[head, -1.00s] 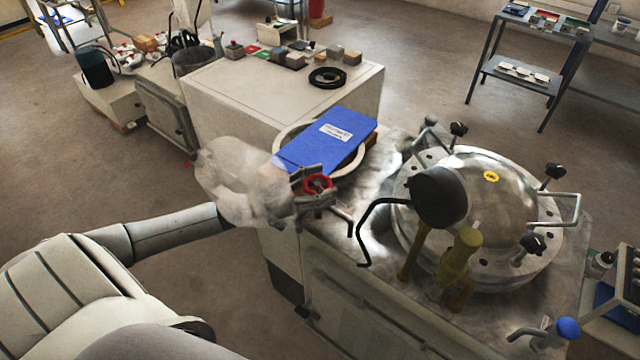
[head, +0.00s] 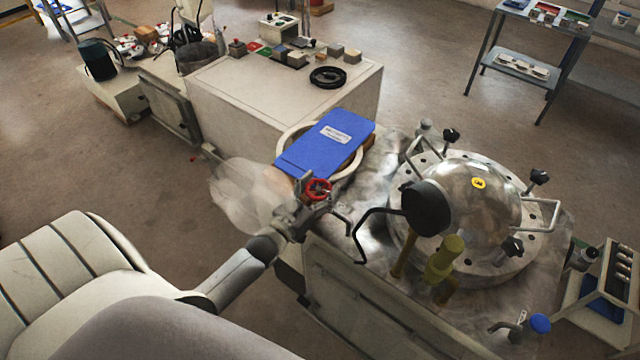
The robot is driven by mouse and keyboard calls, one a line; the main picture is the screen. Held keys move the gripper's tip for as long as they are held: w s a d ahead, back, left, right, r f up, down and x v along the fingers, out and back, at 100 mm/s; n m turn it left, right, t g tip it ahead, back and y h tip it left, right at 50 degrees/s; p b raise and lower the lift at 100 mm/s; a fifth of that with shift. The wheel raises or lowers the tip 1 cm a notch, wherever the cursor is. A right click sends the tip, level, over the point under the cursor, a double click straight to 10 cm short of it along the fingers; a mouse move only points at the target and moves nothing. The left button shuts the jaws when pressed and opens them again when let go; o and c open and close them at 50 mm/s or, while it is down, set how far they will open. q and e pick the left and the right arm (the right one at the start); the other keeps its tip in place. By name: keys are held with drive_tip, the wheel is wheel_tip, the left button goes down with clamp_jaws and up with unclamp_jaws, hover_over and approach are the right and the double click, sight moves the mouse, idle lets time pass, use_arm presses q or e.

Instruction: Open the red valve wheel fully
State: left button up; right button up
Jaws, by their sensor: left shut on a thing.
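The red valve wheel (head: 318,189) is small and sits at the near left edge of the metal-topped bench, below the blue folder. My left gripper (head: 305,190) comes in from the left and is shut on the wheel, its fingers at the left side of the rim. The fingers and a pale, blurred plastic-like cover on my arm hide part of the valve body. My right gripper does not show.
A blue folder (head: 332,140) lies on a white round rim (head: 290,137) just behind the wheel. A bent black handle is close right of the wheel.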

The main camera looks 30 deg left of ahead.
use_arm(q)
drive_tip(key=shift+n+y+p, duration=0.3)
drive_tip(key=shift+n+y, duration=0.3)
drive_tip(key=shift+y, duration=0.3)
drive_tip(key=o, duration=1)
drive_tip(key=s, duration=0.8)
drive_tip(key=s+d, duration=0.1)
drive_tip(key=s, duration=0.3)
